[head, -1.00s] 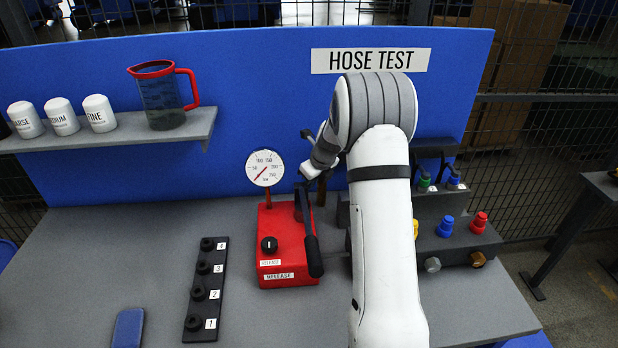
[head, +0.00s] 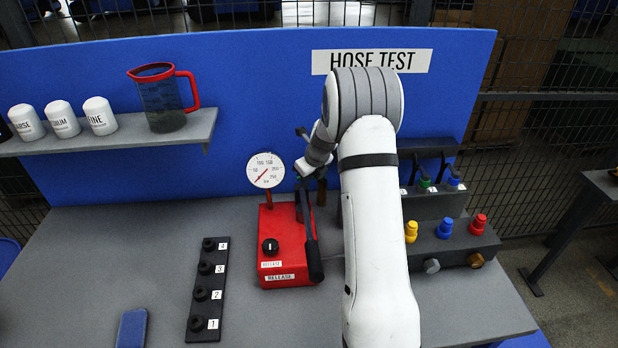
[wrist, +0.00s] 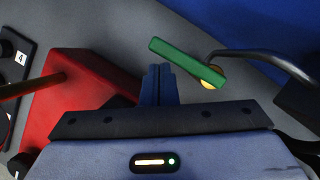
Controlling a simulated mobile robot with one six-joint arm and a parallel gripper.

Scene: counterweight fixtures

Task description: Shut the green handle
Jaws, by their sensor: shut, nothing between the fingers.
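The green handle (wrist: 187,62) is a flat bar that shows in the wrist view, lying at a slant over a brass-coloured fitting (wrist: 213,81) where a dark hose ends. My gripper (wrist: 159,70) is shut and empty. Its dark fingertips point towards the handle's left part, with a small gap seen in the picture; whether they touch it I cannot tell. In the head view my arm's end stands behind the red pump, and I cannot make out the green handle there.
The red pump (head: 285,245) with its black lever (head: 312,255) and gauge (head: 266,170) stands left of my arm. A fitting block (head: 455,245) with coloured caps is on the right. A numbered rack (head: 207,290) is further left. The bench's left part is mostly clear.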

